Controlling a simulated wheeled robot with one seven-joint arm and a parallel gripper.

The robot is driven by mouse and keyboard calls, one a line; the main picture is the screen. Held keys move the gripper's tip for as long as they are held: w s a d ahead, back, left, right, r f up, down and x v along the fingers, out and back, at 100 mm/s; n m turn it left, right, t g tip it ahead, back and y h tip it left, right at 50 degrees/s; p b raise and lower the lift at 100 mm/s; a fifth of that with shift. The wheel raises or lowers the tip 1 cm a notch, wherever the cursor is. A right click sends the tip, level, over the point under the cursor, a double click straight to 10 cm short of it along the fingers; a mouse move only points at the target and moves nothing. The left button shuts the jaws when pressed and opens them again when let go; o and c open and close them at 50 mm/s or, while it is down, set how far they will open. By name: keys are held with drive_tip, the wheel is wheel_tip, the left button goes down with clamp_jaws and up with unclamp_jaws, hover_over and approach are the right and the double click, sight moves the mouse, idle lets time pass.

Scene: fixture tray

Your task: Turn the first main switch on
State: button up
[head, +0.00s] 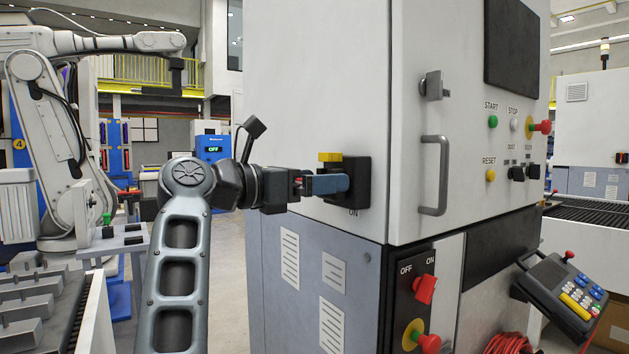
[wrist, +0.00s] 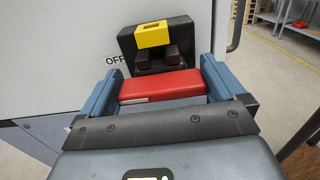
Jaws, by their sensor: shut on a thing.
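The main switch is a black box (head: 361,183) with a yellow part (head: 330,157) on the side wall of the white cabinet. In the wrist view the same black box (wrist: 184,35) and its yellow part (wrist: 153,34) are close ahead. A red handle (wrist: 160,86) spans between my fingers. My gripper (head: 335,184) is at the switch in the head view; its blue fingers (wrist: 160,68) are shut on the red handle from both sides. "OFF" shows left of the box in the wrist view, and "ON" below it in the head view. The fingers partly hide the switch in the head view.
The cabinet front has a long grey handle (head: 434,175), buttons, and a lower panel with a red knob (head: 424,289) marked OFF and ON. A control pendant (head: 563,297) hangs at right. Another robot arm (head: 45,130) stands at left.

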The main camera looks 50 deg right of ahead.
drive_tip(key=shift+n, duration=0.3)
drive_tip(key=shift+c, duration=0.2)
drive_tip(key=shift+w+n+b, duration=0.1)
drive_tip(key=shift+n+b, duration=0.45)
drive_tip(key=shift+n, duration=0.65)
drive_tip(key=shift+w+n, duration=0.1)
drive_tip(key=shift+n, duration=2.1)
drive_tip(key=o, duration=0.6)
drive_tip(key=shift+o, duration=0.2)
drive_tip(key=b+v, duration=0.1)
drive_tip(key=v, duration=0.6)
drive_tip(key=shift+a, duration=0.35)
drive_tip(key=shift+w, duration=0.15)
